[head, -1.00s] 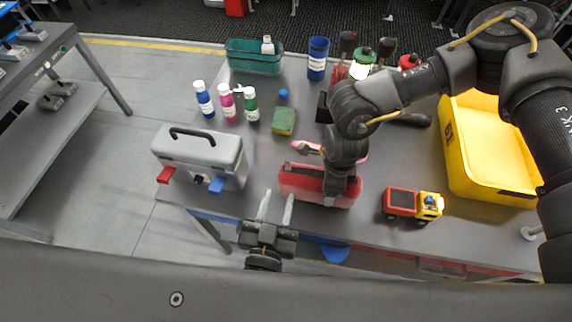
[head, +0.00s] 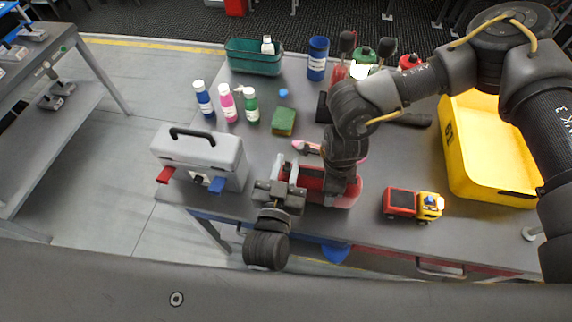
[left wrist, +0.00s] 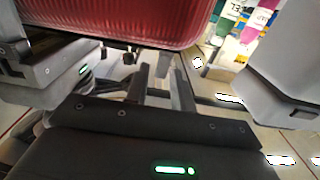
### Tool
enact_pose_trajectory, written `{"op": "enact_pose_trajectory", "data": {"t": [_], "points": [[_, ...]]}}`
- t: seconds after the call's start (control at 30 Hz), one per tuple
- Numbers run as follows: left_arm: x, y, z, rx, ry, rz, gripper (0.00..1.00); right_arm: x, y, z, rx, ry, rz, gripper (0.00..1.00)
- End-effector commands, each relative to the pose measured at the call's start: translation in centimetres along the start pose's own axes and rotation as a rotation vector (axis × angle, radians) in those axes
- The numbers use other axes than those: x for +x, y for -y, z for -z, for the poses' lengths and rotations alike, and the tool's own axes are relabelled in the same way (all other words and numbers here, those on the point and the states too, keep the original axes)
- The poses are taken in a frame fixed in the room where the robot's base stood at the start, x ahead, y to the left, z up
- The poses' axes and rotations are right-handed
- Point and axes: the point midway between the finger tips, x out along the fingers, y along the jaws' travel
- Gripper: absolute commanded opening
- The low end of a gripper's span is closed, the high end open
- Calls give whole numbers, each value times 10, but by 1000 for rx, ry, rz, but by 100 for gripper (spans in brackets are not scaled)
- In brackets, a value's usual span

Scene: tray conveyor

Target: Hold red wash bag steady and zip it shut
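The red wash bag (head: 312,178) lies near the front edge of the table, and its ribbed red side fills the top of the left wrist view (left wrist: 120,18). My left gripper (head: 287,169) is at the bag's left end in the head view. Its two fingers (left wrist: 161,85) stand apart with nothing visible between them. My right gripper (head: 342,185) comes down over the right part of the bag; its fingertips are hidden, so its grip cannot be told. The zip and its pull cannot be made out.
A grey toolbox (head: 205,150) stands close to the left of my left gripper. A toy truck (head: 402,203) is to the bag's right, with a yellow bin (head: 475,190) beyond.

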Motion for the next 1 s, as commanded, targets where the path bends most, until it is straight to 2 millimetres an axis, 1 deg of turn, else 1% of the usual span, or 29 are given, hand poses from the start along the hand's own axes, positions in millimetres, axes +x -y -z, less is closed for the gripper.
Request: {"op": "enact_pose_trajectory", "data": {"t": [0.03, 0.17, 0.47, 0.7, 0.8, 1.0], "points": [[0, 0, 0, 0, 0, 0, 18, 0, 0, 0, 0, 0, 0, 34], [0, 0, 0, 0, 0, 0, 0, 0, 0, 0, 0, 0, 0, 34], [0, -2, 0, -1, 0, 0, 0, 0, 0, 0, 0, 0, 0, 34], [-1, -36, -1, -2, 2, 0, 0, 0, 0, 0, 0, 0, 0, 34], [-1, -42, -1, 0, 2, -1, 0, 0, 0, 0, 0, 0, 0, 34], [-1, -42, -1, 1, 2, -1, 0, 0, 0, 0, 0, 1, 0, 34]]}}
